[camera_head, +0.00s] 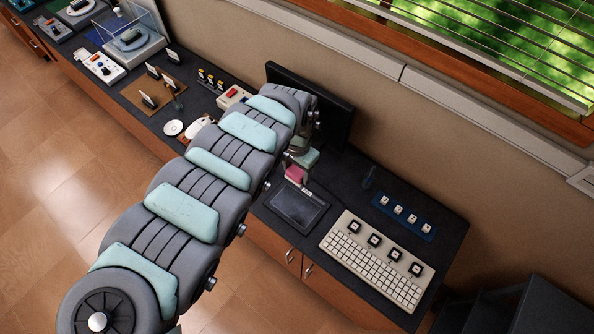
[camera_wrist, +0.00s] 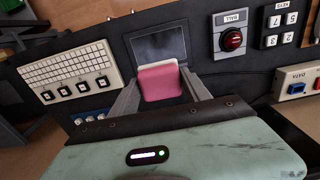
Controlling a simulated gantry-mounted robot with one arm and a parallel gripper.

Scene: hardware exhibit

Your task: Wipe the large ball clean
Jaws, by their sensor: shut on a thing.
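My gripper (camera_wrist: 161,80) is shut on a pink pad (camera_wrist: 162,82) with a pale edge, perhaps a sponge or cloth. It holds the pad by the near side of a dark tablet (camera_wrist: 158,42); whether they touch I cannot tell. The pink pad also shows below my wrist in the head view (camera_head: 296,174). A red ball (camera_wrist: 233,40) sits in a grey housing, right of the pad in the wrist view, apart from it. A label on this housing seems to read "BALL". I cannot make out the ball in the head view, where my arm covers part of the counter.
A cream keyboard (camera_head: 372,262) lies right of the tablet, with a blue key strip (camera_head: 404,215) behind it. A black monitor (camera_head: 338,110) stands by the wall. A beige box with coloured buttons (camera_wrist: 298,82) is at the wrist view's right. Other exhibits line the counter's far left.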

